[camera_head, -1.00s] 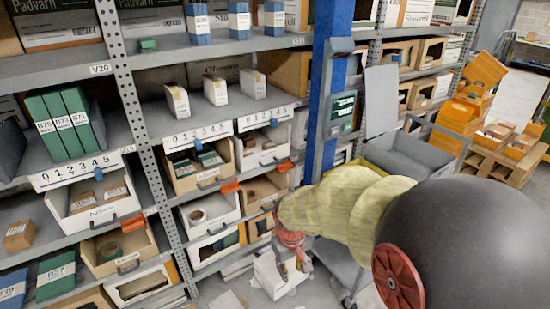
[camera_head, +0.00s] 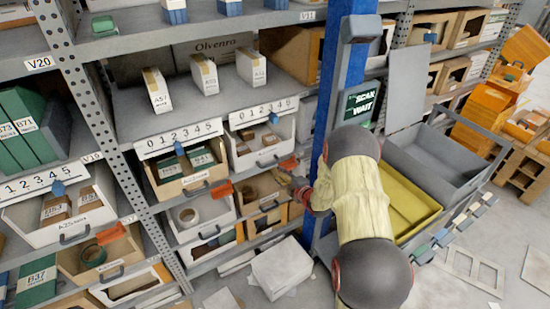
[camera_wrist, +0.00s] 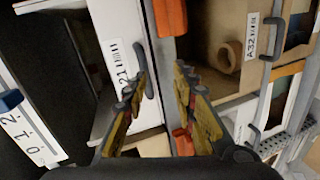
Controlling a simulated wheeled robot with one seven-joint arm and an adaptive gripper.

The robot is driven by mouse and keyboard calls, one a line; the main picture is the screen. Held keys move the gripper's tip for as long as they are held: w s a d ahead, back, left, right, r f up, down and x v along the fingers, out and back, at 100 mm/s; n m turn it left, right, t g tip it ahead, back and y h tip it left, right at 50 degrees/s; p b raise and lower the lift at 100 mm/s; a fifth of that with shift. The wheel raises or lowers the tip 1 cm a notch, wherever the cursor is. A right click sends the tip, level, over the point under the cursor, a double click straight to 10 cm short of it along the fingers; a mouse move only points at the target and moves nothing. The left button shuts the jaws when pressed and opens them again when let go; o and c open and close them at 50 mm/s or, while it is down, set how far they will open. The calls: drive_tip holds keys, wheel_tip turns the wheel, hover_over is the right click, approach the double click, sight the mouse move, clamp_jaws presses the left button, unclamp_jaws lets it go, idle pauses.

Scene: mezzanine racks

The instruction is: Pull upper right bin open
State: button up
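The upper right bin (camera_head: 270,148) is a white open-top bin with small brown boxes inside, a label and a dark handle on its front. It sits under the 0–5 number strip. In the wrist view, which is turned sideways, its white front (camera_wrist: 115,40) and dark handle (camera_wrist: 146,80) show at the upper left. My gripper (camera_head: 296,186) is below and right of that bin in the head view. In the wrist view my gripper (camera_wrist: 157,82) is open, with nothing seen held; the handle appears close to its left fingertip. Contact cannot be told.
The upper left bin (camera_head: 178,187) holds green boxes. Lower bins (camera_head: 190,232) are beneath. An orange tag (camera_head: 289,163) sits by the shelf edge. A blue post (camera_head: 338,80) with a screen stands right of the bins. A grey and yellow cart (camera_head: 425,165) is farther right.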

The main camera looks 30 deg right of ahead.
sight(271, 165)
drive_tip(key=shift+n+t, duration=0.5)
drive_tip(key=shift+n, duration=0.3)
drive_tip(key=w, duration=0.2)
drive_tip(key=w+b, duration=0.1)
drive_tip(key=w, duration=0.2)
drive_tip(key=w+a, duration=0.1)
drive_tip(key=w, duration=0.1)
drive_tip(key=shift+w+a+r+b, duration=0.1)
drive_tip(key=shift+w+r+b, duration=0.2)
drive_tip(key=shift+w, duration=0.1)
drive_tip(key=shift+c, duration=0.3)
drive_tip(key=shift+f, duration=0.1)
clamp_jaws()
